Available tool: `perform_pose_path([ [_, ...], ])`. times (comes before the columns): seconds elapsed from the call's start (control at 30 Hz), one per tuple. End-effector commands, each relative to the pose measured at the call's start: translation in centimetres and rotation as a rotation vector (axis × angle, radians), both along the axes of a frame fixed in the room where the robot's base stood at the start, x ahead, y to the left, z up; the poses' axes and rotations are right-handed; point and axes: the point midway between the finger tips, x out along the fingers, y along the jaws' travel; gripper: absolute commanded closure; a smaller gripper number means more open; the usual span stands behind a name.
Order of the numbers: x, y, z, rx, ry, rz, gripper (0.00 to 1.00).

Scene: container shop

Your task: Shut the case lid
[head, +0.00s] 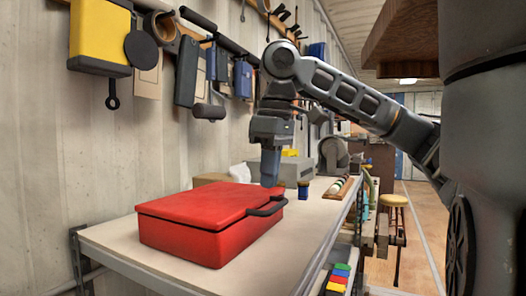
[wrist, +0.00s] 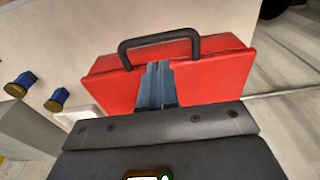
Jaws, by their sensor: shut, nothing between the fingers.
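The red case (head: 195,235) lies on the bench in the head view. Its lid (head: 205,200) is down, flat or nearly flat on the body; I cannot tell whether a small gap remains. A dark handle (head: 267,206) is on its right side. My gripper (head: 269,184) points down at the far right part of the lid, fingers together and empty. I cannot tell whether the tips touch the lid. In the wrist view my closed fingers (wrist: 158,66) overlap the red case (wrist: 215,75), with the black handle (wrist: 160,40) just beyond the tips.
The bench top (head: 285,245) is clear to the right of the case. Behind it stand a small blue item (head: 303,189) and a grey box (head: 296,170). Tools, including a yellow case (head: 98,35), hang on the wall at left. A stool (head: 393,201) stands at right.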

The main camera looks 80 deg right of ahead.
Motion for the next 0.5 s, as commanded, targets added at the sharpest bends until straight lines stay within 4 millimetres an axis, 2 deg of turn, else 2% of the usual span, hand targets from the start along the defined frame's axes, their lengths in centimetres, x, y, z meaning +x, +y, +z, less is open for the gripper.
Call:
perform_pose_path([
  [0.2,-0.68,0.22,-0.89,0.001,0.000,0.001,1.00],
  [0.5,-0.69,0.23,-0.96,0.001,-0.001,0.001,1.00],
])
